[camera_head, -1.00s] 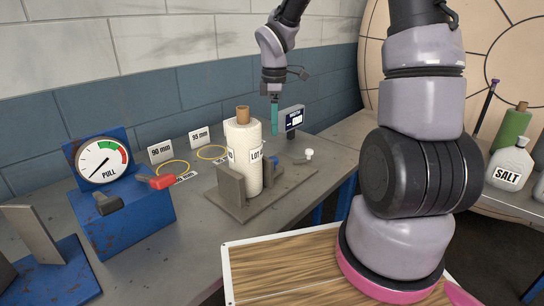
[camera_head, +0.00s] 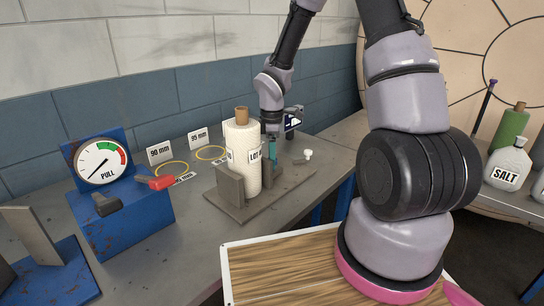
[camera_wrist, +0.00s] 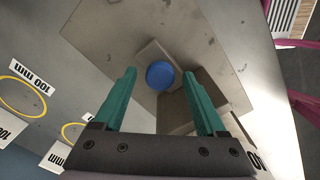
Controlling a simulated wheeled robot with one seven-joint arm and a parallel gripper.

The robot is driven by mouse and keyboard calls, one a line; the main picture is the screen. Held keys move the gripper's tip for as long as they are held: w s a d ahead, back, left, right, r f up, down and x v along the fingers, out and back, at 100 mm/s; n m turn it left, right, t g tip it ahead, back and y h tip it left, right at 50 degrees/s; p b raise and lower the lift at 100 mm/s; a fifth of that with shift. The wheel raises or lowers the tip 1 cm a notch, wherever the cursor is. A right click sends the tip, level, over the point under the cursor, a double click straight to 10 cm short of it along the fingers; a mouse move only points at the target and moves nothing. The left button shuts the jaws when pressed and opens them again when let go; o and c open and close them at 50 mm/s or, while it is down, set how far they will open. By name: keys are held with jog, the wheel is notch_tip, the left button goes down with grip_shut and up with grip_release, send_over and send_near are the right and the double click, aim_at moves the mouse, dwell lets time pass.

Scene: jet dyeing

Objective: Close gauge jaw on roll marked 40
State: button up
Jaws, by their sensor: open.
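The white roll (camera_head: 242,160) with a brown core stands upright on the gauge's base plate (camera_head: 238,208). A grey fixed jaw (camera_head: 230,186) stands at the roll's left. In the wrist view, a blue round knob (camera_wrist: 160,74) sits by a grey block (camera_wrist: 222,82), seemingly the moving jaw. My gripper (camera_wrist: 159,78) is open and empty, its teal fingers either side of the knob in the picture; contact cannot be told. In the head view, my gripper (camera_head: 270,150) is just right of the roll.
The blue pull gauge (camera_head: 125,220) with a red handle is at the left. Yellow rings (camera_head: 171,169) lie by mm cards. A salt jug (camera_head: 508,166) stands far right.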

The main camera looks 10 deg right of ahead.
grip_shut()
jog(key=shift+s+a, duration=0.15)
jog(key=shift+a, duration=0.05)
grip_release()
notch_tip(320, 180, up, 11)
dwell(0.5)
dwell(0.9)
